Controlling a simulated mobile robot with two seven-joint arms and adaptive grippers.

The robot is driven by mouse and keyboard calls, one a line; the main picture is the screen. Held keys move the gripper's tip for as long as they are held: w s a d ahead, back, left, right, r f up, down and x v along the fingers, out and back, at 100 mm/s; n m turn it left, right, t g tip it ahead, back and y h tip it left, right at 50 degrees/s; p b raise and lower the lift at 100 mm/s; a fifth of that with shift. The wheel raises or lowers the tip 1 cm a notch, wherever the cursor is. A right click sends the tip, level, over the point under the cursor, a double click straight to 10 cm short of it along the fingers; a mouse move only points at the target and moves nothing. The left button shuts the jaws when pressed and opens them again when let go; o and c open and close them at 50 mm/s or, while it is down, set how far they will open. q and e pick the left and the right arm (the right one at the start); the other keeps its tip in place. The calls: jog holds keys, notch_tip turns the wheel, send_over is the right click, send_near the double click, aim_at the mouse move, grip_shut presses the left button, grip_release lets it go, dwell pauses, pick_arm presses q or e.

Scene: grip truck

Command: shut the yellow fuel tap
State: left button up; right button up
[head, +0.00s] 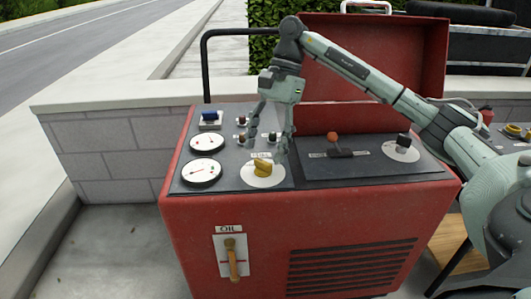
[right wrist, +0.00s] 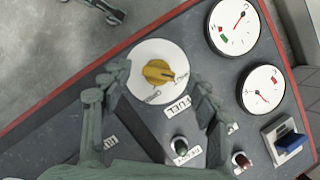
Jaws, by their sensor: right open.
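The yellow fuel tap (head: 263,169) sits on a round white plate on the grey top panel of the red machine, behind its front edge. In the right wrist view the tap (right wrist: 158,72) has its narrow end toward the small label at its right; another label is below it. The FUEL label is beside the plate. My right gripper (head: 267,152) is open, pointing down above the tap. In the right wrist view its fingers (right wrist: 162,84) are spread either side of the tap, with no clear contact. Part of what seems my left gripper (right wrist: 105,8) shows at the top edge.
Two dials (head: 204,143) and a blue switch (head: 208,115) are left of the tap. Small knobs (head: 241,137) stand close behind it. An orange-topped lever (head: 333,138) and a black knob (head: 403,139) are to its right. The raised red lid (head: 375,65) stands behind.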

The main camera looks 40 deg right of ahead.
notch_tip(320, 180, up, 7)
dwell(0.3)
dwell(0.5)
